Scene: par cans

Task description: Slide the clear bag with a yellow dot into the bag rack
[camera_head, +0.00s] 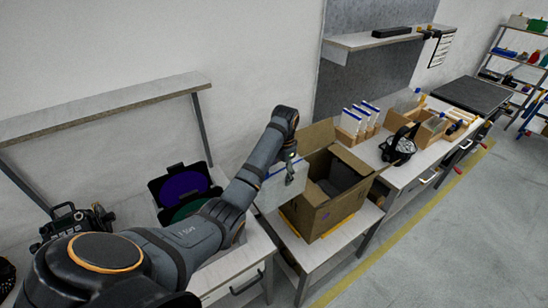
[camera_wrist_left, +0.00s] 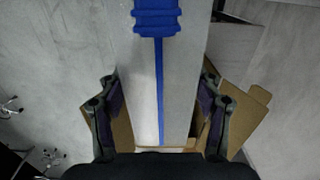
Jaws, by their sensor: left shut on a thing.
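My left gripper (camera_head: 291,176) is shut on a flat, pale bag with a blue edge (camera_head: 270,194), held upright beside the open cardboard box. In the left wrist view the bag (camera_wrist_left: 135,70) stands between the two fingers (camera_wrist_left: 160,115), its blue strip running down the middle. I cannot make out a yellow dot on it. A wooden rack (camera_head: 350,137) with several upright white, blue-edged bags (camera_head: 367,117) stands on the bench beyond the box. A second wooden holder (camera_head: 430,131) is to its right; I cannot tell which is the bag rack. My right gripper is out of view.
The open cardboard box (camera_head: 325,212) stands on a low table (camera_head: 320,250), flaps up, between the held bag and the bench. A black lamp-like object (camera_head: 399,148) stands in front of the racks. A shelf (camera_head: 372,40) hangs above the bench.

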